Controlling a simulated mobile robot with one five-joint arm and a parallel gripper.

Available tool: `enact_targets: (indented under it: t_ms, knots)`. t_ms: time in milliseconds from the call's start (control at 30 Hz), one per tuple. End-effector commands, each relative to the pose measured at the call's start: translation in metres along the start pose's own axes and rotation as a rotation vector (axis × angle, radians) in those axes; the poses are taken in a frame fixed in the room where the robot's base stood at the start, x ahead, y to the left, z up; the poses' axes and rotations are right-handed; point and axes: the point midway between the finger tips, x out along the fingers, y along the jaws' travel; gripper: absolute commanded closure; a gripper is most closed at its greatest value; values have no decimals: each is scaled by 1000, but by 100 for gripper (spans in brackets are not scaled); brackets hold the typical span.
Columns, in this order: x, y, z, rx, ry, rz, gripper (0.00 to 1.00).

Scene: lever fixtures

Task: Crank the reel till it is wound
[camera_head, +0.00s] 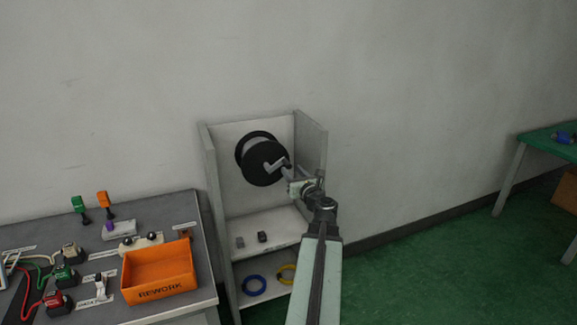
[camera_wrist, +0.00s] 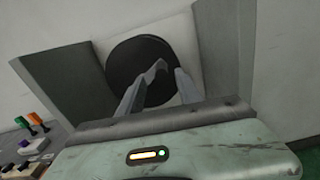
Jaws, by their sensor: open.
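A black reel (camera_head: 262,160) is mounted on the back panel of a grey open cabinet, above its shelf. A light grey crank (camera_head: 276,164) shows at the front of the reel. My gripper (camera_head: 284,169) is in front of the reel, at its right side in the head view. In the wrist view my gripper (camera_wrist: 158,88) has its two fingers apart and pointing at the reel (camera_wrist: 125,62). A grey piece, likely the crank handle (camera_wrist: 156,70), shows between or just beyond the fingertips. I cannot tell whether they touch it.
The cabinet's side wall (camera_head: 311,150) stands close to the right of my gripper. Small dark items (camera_head: 262,236) sit on its shelf, with blue (camera_head: 255,285) and yellow coils below. A workbench with switches and an orange REWORK box (camera_head: 160,271) is at left; a green table (camera_head: 546,141) is far right.

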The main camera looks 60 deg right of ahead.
Motion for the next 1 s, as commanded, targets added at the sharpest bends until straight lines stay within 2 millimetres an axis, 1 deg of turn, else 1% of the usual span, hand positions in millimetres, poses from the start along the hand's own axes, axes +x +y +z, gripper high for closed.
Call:
enact_targets:
  t_ms: [33, 100, 233, 333, 533, 567, 600, 667, 700, 1000]
  knots:
    - [13, -2, 0, 0, 0, 1, 59]
    - [27, -3, 0, 0, 0, 0, 59]
    - [48, -3, 0, 0, 0, -2, 59]
    - [54, -3, 0, 0, 0, -3, 59]
    - [53, -3, 0, 0, 0, -4, 59]
    - [52, -3, 0, 0, 0, -4, 67]
    - [52, -3, 0, 0, 0, -4, 78]
    - [52, -3, 0, 0, 0, -4, 95]
    - [52, -4, 0, 0, 0, -4, 100]
    - [52, -4, 0, 0, 0, -4, 100]
